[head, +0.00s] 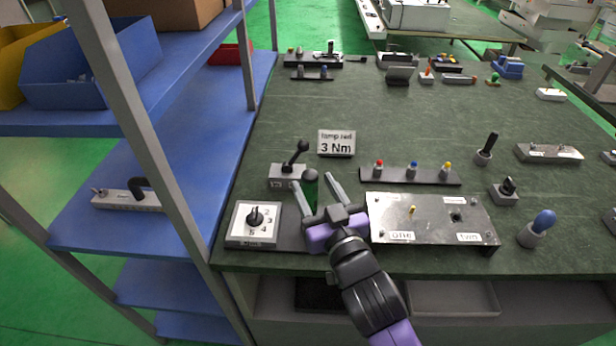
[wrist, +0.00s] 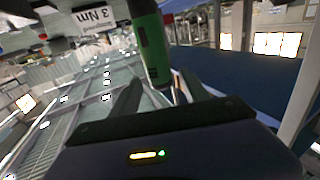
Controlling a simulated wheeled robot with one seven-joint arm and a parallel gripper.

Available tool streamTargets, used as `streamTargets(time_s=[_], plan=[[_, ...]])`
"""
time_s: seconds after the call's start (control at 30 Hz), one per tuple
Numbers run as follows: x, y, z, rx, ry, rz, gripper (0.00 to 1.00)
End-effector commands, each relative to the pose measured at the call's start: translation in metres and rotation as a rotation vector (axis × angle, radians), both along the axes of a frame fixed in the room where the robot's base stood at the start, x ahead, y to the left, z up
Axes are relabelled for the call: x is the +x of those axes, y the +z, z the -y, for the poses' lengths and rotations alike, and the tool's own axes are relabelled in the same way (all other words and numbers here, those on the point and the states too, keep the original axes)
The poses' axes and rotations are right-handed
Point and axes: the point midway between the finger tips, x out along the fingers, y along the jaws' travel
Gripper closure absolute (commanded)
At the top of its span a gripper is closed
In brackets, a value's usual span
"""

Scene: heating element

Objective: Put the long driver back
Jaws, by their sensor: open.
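A driver with a green handle (head: 310,183) stands roughly upright near the front left of the bench, behind the dark mat beside the dial box. I cannot tell for certain that it is the long driver. My gripper (head: 314,184) is open, with one finger on each side of the green handle in the head view. In the wrist view the green handle (wrist: 152,45) also shows between and beyond the fingers. Contact cannot be made out. The driver's lower end is hidden in the head view.
A white dial box (head: 240,232) stands left of my gripper, and a metal plate (head: 385,228) lies to its right. Behind are a "3 Nm" sign (head: 336,148) and a rack with coloured knobs (head: 396,174). A shelf post (head: 140,110) rises at left.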

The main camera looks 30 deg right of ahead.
Motion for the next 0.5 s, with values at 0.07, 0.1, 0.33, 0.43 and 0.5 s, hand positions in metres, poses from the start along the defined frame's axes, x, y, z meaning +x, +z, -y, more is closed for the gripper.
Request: streamTargets(time_s=[0.07, 0.1, 0.33, 0.43, 0.5], plan=[[-0.018, -0.003, -0.003, 0.001, 0.001, -0.001, 0.47], [-0.025, -0.003, -0.004, 0.002, 0.001, -0.002, 0.47], [-0.056, -0.002, -0.009, 0.001, 0.0, -0.002, 0.47], [-0.062, -0.001, -0.01, 0.001, 0.0, -0.001, 0.47], [-0.064, -0.001, -0.01, 0.001, 0.0, -0.001, 0.47]])
